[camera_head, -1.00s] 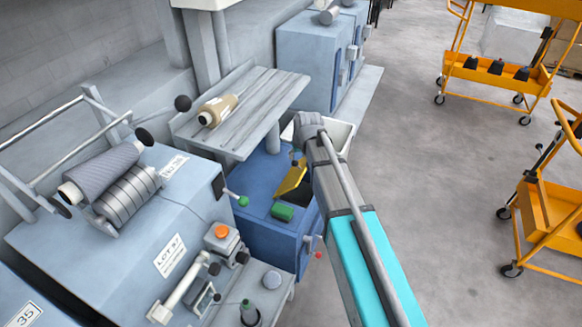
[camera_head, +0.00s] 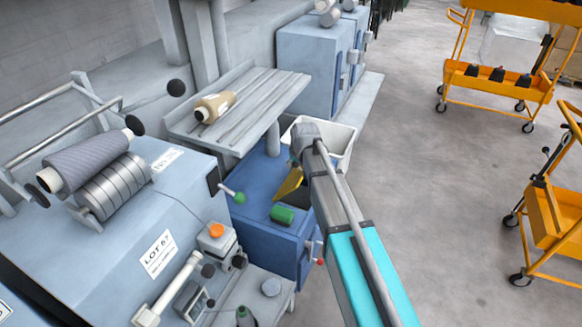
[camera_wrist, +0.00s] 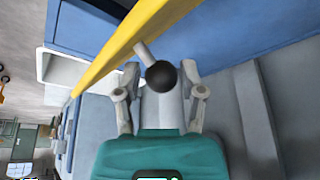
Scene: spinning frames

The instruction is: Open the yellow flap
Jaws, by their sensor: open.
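The yellow flap (camera_head: 288,184) stands tilted up on top of the blue cabinet (camera_head: 262,235) in the head view. In the wrist view the flap (camera_wrist: 130,38) shows as a long diagonal yellow edge. A black ball knob (camera_wrist: 161,76) on a short grey stem stands by its edge. My gripper (camera_wrist: 160,84) is open, with one finger on each side of the knob. I cannot tell whether the fingers touch it. In the head view my own arm hides most of the gripper and part of the flap.
A white bin (camera_head: 343,140) stands behind my arm. A grey slatted shelf (camera_head: 250,105) with a tan spool (camera_head: 214,107) is close on the left. The floor at right is clear up to the orange carts (camera_head: 560,205).

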